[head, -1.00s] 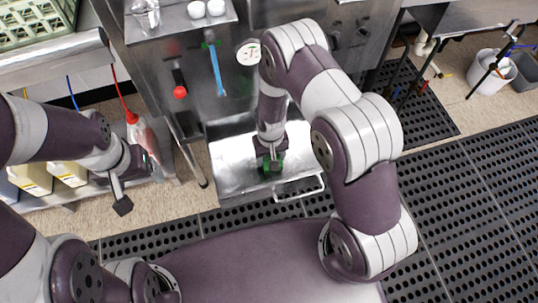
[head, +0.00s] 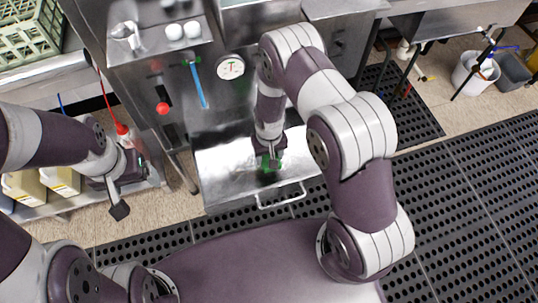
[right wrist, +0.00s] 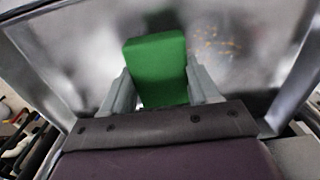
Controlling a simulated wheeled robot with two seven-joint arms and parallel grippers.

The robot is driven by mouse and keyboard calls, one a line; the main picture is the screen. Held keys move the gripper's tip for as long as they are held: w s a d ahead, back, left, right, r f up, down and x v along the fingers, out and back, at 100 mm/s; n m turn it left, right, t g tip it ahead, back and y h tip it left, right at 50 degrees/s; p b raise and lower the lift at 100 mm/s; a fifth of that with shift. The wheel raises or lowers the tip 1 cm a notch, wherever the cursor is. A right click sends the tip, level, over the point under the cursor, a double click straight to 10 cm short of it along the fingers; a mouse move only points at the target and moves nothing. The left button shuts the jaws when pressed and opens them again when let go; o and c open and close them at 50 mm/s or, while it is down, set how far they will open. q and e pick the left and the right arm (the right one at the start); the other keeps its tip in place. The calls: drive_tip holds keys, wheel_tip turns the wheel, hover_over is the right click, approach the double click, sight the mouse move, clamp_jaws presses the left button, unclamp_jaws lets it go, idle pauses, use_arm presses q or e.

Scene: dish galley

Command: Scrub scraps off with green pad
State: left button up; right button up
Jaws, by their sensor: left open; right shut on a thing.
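The green pad (right wrist: 158,68) is a thick green block held between the fingers of my right gripper (right wrist: 160,88) in the right wrist view. In the head view the pad (head: 268,163) shows as a bit of green below my right gripper (head: 268,155), over the steel tray (head: 222,180). I cannot tell whether the pad touches the metal. Small orange-brown scraps (right wrist: 217,42) lie on the steel, to the right of and beyond the pad in the right wrist view. My left gripper (head: 119,195) is open and empty at the left, away from the tray.
The tray has a front handle (head: 281,196) and sits low in the steel machine. A red knob (head: 162,108), a blue-handled brush (head: 198,85) and a round gauge (head: 230,67) are on the front above. Yellowish jugs (head: 60,180) stand at left. Perforated black mats (head: 470,190) cover the floor at right.

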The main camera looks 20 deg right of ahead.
sight(269, 156)
drive_tip(key=shift+r+p, duration=1.15)
drive_tip(key=shift+r, duration=0.55)
drive_tip(key=shift+f, duration=0.1)
